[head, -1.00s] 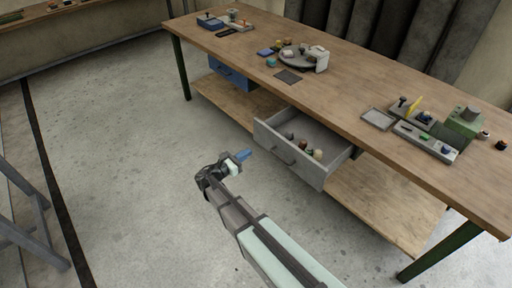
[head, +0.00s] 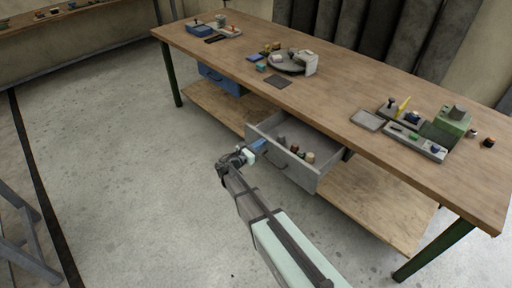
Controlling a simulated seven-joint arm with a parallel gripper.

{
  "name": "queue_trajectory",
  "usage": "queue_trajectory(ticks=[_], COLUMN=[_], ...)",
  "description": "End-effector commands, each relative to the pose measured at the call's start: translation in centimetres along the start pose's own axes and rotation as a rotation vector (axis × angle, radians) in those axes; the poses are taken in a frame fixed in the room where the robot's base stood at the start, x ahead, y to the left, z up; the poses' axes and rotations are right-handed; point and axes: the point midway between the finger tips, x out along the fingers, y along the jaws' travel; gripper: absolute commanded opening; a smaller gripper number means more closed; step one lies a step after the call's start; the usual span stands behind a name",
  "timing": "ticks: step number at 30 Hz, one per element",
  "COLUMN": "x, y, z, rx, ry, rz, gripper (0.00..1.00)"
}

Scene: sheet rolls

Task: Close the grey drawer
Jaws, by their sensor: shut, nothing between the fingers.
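The grey drawer (head: 292,168) stands pulled out from under the wooden workbench in the head view. Several small objects (head: 301,153) lie inside it. It has a dark handle (head: 275,159) on its front panel. My gripper (head: 259,145) is shut and empty, with its blue fingertips at the left part of the drawer's front, near the top edge. I cannot tell whether the fingertips touch the panel.
A blue drawer (head: 223,80) sits further left under the workbench (head: 340,90). A lower wooden shelf (head: 375,205) runs beneath.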

Motion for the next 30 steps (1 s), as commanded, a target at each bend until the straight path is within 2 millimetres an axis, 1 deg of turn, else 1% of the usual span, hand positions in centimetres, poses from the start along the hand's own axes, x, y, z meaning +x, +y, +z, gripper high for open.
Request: queue_trajectory(ticks=[12, 17, 20, 23, 26, 30], x=[0.2, 1.2, 2.5, 4.6, 7.1, 11.0], y=[0.0, 0.0, 0.0, 0.0, 0.1, 0.1], z=[0.0, 0.0, -0.1, -0.1, -0.1, -0.1], rx=[0.0, 0.0, 0.0, 0.0, 0.0, 0.001], ry=[0.0, 0.0, 0.0, -0.001, 0.0, -0.001], rz=[0.0, -0.002, -0.002, -0.003, -0.004, -0.003], gripper=[0.0, 0.0, 0.0, 0.0, 0.0, 0.0])
